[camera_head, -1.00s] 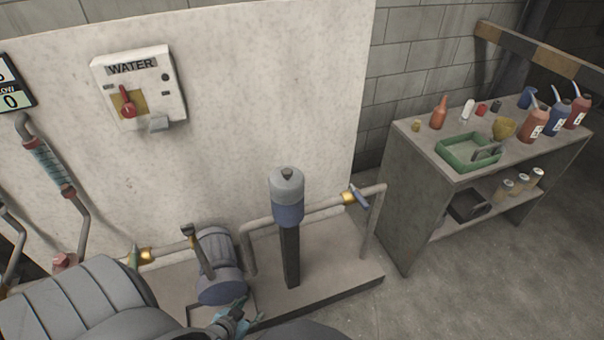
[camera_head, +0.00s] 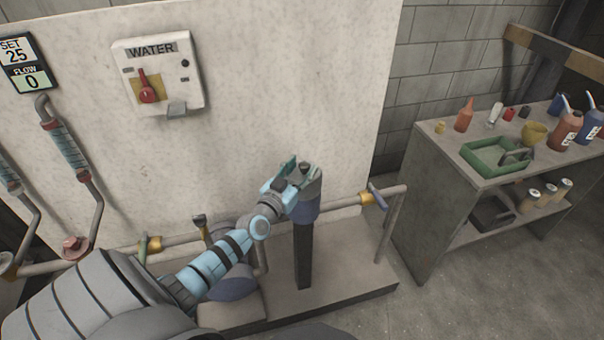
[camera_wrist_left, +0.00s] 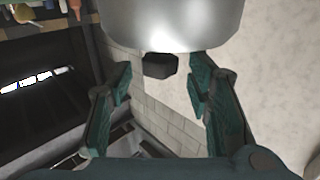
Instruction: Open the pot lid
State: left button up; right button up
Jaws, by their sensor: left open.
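The pot (camera_head: 307,207) is a blue cylinder on a dark post. Its grey lid (camera_head: 312,182) has a small dark knob (camera_head: 305,167) on top. My left gripper (camera_head: 284,180) is open beside the top of the pot and hides part of the lid. In the left wrist view the grey lid (camera_wrist_left: 172,22) fills the top, and its dark knob (camera_wrist_left: 160,66) lies between the spread fingers of my left gripper (camera_wrist_left: 158,84). I cannot tell whether a finger touches it. My right gripper is not in view.
Pipes with a blue-handled valve (camera_head: 378,197) run behind and right of the pot. A pale panel with a water switch (camera_head: 158,78) stands behind. A grey bench (camera_head: 470,180) at the right holds a green tray (camera_head: 482,166) and bottles. The floor between is clear.

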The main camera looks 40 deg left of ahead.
pick_arm(q)
jog(key=shift+w+a, duration=0.1)
jog(key=shift+w, duration=0.3)
grip_shut()
